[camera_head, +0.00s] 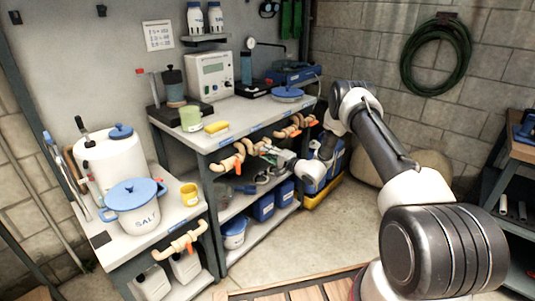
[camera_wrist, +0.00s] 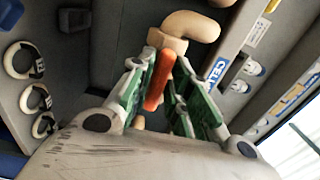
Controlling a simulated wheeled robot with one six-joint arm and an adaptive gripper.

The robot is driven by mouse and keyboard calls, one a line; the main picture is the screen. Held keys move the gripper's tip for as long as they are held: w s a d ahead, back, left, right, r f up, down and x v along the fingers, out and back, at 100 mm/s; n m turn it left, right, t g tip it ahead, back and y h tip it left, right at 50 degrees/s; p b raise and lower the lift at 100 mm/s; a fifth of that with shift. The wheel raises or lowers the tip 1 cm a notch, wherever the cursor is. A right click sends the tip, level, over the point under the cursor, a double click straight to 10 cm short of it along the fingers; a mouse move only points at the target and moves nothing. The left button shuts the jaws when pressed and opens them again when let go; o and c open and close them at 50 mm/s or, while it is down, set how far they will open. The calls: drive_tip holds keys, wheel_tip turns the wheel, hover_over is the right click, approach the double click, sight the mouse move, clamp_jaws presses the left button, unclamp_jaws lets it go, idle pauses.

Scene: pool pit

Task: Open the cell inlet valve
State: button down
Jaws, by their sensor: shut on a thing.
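The cell inlet valve has a beige pipe body (camera_wrist: 168,41) with an elbow and an orange lever handle (camera_wrist: 159,80). In the wrist view the handle stands between the green-padded fingers of my gripper (camera_wrist: 157,92), which is shut on it. A blue label reading "CELL" (camera_wrist: 214,76) is on the bench edge beside it. In the head view my gripper (camera_head: 272,154) is at the front edge of the main bench, by the middle beige pipe. There the gripper hides most of the held handle.
Other orange-handled valves sit left (camera_head: 229,164) and right (camera_head: 291,131) along the bench front, and another on the lower bench (camera_head: 182,245). A salt pot (camera_head: 132,208) and yellow mug (camera_head: 189,194) stand left.

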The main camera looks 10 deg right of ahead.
drive_tip(key=shift+f, duration=0.15)
drive_tip(key=c, duration=1.4)
unclamp_jaws()
drive_tip(key=shift+c, duration=0.2)
drive_tip(key=v, duration=1.2)
